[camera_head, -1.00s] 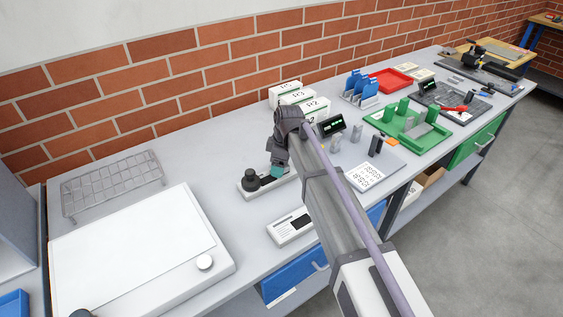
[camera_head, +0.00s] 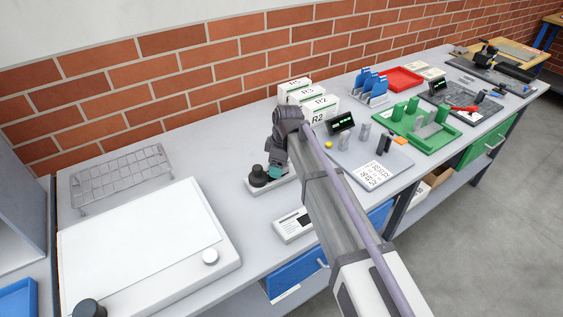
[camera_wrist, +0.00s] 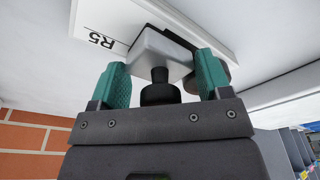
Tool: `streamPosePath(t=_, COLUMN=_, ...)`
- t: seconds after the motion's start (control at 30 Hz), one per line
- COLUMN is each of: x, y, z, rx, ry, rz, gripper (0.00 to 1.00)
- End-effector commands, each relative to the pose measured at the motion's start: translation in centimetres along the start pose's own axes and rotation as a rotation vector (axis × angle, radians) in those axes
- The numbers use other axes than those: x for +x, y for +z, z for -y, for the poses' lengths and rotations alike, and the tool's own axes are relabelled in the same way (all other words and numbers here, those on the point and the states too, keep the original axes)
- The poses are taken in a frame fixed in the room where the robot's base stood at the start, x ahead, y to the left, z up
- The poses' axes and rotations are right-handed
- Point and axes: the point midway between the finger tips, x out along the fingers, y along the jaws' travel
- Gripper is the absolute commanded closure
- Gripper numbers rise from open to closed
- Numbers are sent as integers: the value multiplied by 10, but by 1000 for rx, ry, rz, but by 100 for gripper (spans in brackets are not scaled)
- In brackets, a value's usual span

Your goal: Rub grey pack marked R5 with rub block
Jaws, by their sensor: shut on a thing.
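My gripper (camera_head: 275,171) has teal fingers and is shut on the rub block (camera_wrist: 157,55), a pale grey block with a black knob that shows between the fingers in the wrist view. The fingertips (camera_wrist: 162,75) sit at the block's sides. A pale surface marked R5 (camera_wrist: 104,40), upside down, lies just beyond the block. Whether the block touches it I cannot tell. In the head view my gripper is over a low pale grey pack (camera_head: 254,191) with a black round piece on it; the arm hides its right part and the block.
White boxes marked R5, R3 and R2 (camera_head: 318,111) stand by the brick wall. A white device (camera_head: 292,226) lies in front, a large white slab (camera_head: 140,250) and wire rack (camera_head: 120,178) at left. A green tray (camera_head: 437,142) and blue holders (camera_head: 371,88) are at right.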

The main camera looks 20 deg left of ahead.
Motion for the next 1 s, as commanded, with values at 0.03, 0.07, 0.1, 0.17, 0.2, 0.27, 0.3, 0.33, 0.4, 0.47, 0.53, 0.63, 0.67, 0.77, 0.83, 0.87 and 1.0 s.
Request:
streamPosePath(t=0.03, x=1, y=-2, z=3, rx=-2, ry=-1, rz=-1, gripper=68)
streamPosePath(t=0.07, x=1, y=-3, z=4, rx=-2, ry=-1, rz=-1, gripper=68)
streamPosePath(t=0.1, x=2, y=-4, z=4, rx=-2, ry=-1, rz=-1, gripper=68)
streamPosePath(t=0.17, x=2, y=-4, z=4, rx=-2, ry=-2, rz=-1, gripper=68)
streamPosePath(t=0.2, x=2, y=-4, z=4, rx=-2, ry=-2, rz=-1, gripper=68)
streamPosePath(t=0.27, x=2, y=-5, z=5, rx=-2, ry=-2, rz=-1, gripper=68)
streamPosePath(t=0.3, x=2, y=-6, z=6, rx=-2, ry=-2, rz=-1, gripper=68)
streamPosePath(t=0.33, x=2, y=-7, z=7, rx=-3, ry=-2, rz=-1, gripper=68)
streamPosePath(t=0.4, x=2, y=-9, z=10, rx=-3, ry=-2, rz=-1, gripper=68)
streamPosePath(t=0.47, x=2, y=-12, z=12, rx=-3, ry=-2, rz=-1, gripper=68)
streamPosePath(t=0.53, x=2, y=-14, z=14, rx=-2, ry=-2, rz=-1, gripper=68)
streamPosePath(t=0.63, x=2, y=-15, z=15, rx=-1, ry=-2, rz=-1, gripper=68)
streamPosePath(t=0.67, x=2, y=-15, z=15, rx=-1, ry=-2, rz=-1, gripper=68)
streamPosePath(t=0.77, x=2, y=-14, z=13, rx=-1, ry=-2, rz=-1, gripper=68)
streamPosePath(t=0.83, x=1, y=-11, z=11, rx=-1, ry=-1, rz=-1, gripper=68)
streamPosePath(t=0.87, x=1, y=-10, z=10, rx=-1, ry=-1, rz=-1, gripper=68)
streamPosePath(t=1.0, x=1, y=-5, z=5, rx=-1, ry=-1, rz=-1, gripper=68)
